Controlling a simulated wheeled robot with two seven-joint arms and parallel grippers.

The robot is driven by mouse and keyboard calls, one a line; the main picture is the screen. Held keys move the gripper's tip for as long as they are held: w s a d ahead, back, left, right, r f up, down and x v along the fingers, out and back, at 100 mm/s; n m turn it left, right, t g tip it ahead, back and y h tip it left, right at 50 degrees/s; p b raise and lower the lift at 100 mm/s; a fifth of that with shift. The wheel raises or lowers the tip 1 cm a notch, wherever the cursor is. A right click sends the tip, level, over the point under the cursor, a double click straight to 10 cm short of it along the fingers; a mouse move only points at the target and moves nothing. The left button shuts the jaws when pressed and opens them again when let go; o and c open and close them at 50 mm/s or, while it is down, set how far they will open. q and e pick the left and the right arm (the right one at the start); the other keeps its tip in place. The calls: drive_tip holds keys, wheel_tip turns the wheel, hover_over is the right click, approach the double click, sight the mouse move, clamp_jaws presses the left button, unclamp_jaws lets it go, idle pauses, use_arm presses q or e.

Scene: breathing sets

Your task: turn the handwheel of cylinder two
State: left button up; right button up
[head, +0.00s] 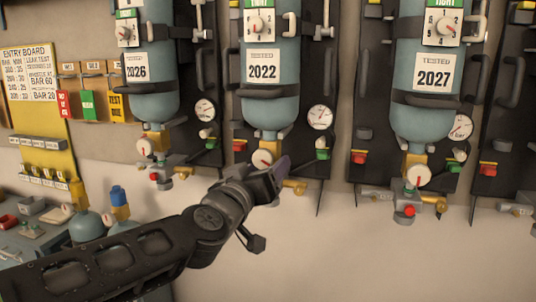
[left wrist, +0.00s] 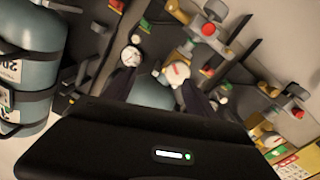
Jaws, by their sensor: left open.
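Several blue-grey cylinders hang valve-down on dark wall panels. The middle cylinder (head: 269,112), labelled 2022, has a white disc with a red mark (head: 263,159) at its brass neck, taken as the handwheel. My left gripper (head: 278,172) is at that valve, its fingers covering the lower fittings and part of the disc's surroundings. In the left wrist view the open, dark fingers (left wrist: 160,98) have a blue cylinder end (left wrist: 151,93) and a white red-marked disc (left wrist: 178,72) between or just beyond them. Contact cannot be told. My right gripper is not in view.
Cylinders labelled 2026 (head: 148,80) and 2027 (head: 422,110) flank the middle one. A pressure gauge (head: 320,117) and green block (head: 322,154) sit beside the valve. A yellow entry board (head: 45,125) and cluttered bench (head: 40,238) stand at left. The wall below the cylinders is bare.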

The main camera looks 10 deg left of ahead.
sight(262, 159)
use_arm(q)
drive_tip(key=a+m, duration=0.1)
drive_tip(key=m, duration=0.1)
drive_tip(key=a+m, duration=0.1)
drive_tip(key=m, duration=0.1)
drive_tip(key=m+y, duration=0.1)
drive_tip(key=m, duration=0.1)
drive_tip(key=shift+w+a+f, duration=0.35)
drive_tip(key=shift+w+a, duration=0.05)
drive_tip(key=shift+w, duration=0.1)
drive_tip(key=w, duration=0.7)
drive_tip(key=shift+w+d+b, duration=0.25)
drive_tip(key=shift+w+b, duration=0.05)
drive_tip(key=shift+b, duration=0.05)
drive_tip(key=c, duration=1.4)
